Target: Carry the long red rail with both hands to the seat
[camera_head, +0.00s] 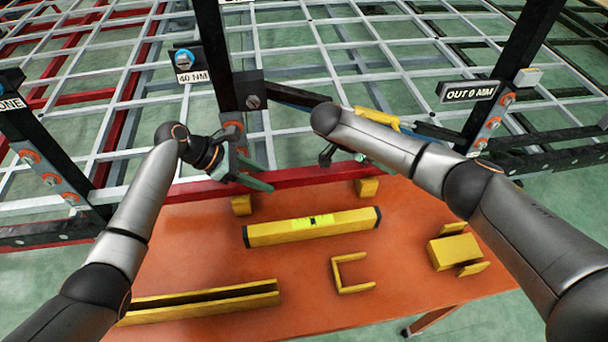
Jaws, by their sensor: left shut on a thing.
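The long red rail (310,176) runs left to right along the far edge of the orange table, just beyond two small yellow blocks. Its left part passes behind my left arm. My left gripper (260,173) is shut on the rail, left of its middle. My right gripper (342,154) is at the rail's right part, largely hidden behind my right forearm; its jaws do not show clearly. I cannot tell whether the rail rests on anything. No seat can be made out for certain; black uprights with orange-ringed brackets (232,130) stand just beyond the rail.
The orange table (310,240) holds a yellow level (312,227), a yellow channel (205,302), a yellow U-shaped piece (350,272) and a yellow block fixture (453,251). Black posts with signs reading "40 NM" (192,77) and "OUT 0 MM" (468,92) stand before a grey grid frame.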

